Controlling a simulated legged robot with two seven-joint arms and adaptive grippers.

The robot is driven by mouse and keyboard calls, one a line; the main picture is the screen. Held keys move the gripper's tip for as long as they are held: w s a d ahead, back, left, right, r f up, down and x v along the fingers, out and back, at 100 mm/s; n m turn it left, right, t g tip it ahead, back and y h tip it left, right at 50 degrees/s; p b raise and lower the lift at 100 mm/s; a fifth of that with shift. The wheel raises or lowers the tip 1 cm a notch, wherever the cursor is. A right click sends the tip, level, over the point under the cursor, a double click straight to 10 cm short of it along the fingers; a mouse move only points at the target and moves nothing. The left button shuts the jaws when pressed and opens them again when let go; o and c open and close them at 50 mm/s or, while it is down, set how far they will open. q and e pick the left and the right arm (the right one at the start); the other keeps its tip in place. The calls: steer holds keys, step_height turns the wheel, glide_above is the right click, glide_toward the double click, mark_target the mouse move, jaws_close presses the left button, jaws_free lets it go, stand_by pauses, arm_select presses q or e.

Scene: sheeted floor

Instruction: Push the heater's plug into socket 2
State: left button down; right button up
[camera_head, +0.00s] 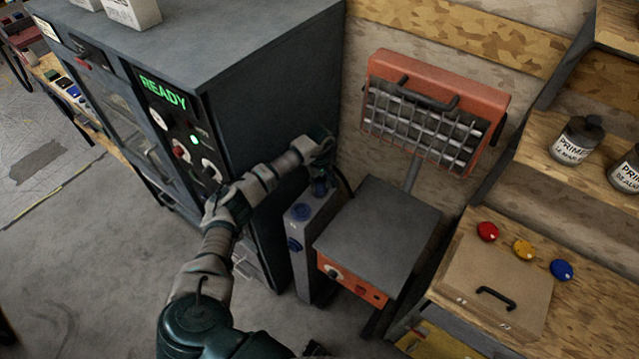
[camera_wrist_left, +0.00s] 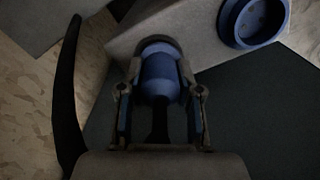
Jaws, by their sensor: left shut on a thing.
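The orange heater (camera_head: 425,110) with a wire grille stands right of a grey socket post (camera_head: 318,243). My left gripper (camera_head: 321,172) is above the far end of the post, shut on the blue plug (camera_head: 320,187). In the left wrist view the plug (camera_wrist_left: 160,75) sits between both fingers, its front end against a dark round opening in the post; its depth is unclear. A free blue socket (camera_wrist_left: 255,20) lies to the right.
A dark cabinet (camera_head: 270,120) with a green READY display stands close left of the post. A black cable (camera_wrist_left: 68,95) curves left of the plug. At right, a wooden bench (camera_head: 585,300) carries coloured buttons and a handled lid; paint cans (camera_head: 577,140) stand behind.

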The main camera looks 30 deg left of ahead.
mark_target(319, 179)
arm_select(q)
steer(key=shift+w+d+r, duration=0.1)
steer(key=shift+w+r, duration=0.05)
steer(key=shift+r, duration=0.45)
steer(key=shift+r+p, duration=0.4)
steer(key=shift+r, duration=0.15)
steer(key=shift+a+r+p, duration=0.25)
steer(key=shift+r+p, duration=0.1)
steer(key=shift+r, duration=0.3)
steer(key=shift+d+r, duration=0.1)
steer(key=shift+r, duration=0.25)
step_height(319, 179, up, 3)
steer(key=shift+r+p, duration=0.15)
steer(key=shift+p, duration=0.9)
steer(key=shift+r, duration=0.3)
arm_select(e)
steer(key=r, duration=0.4)
steer(key=shift+w+d, duration=0.2)
steer(key=shift+d, duration=0.1)
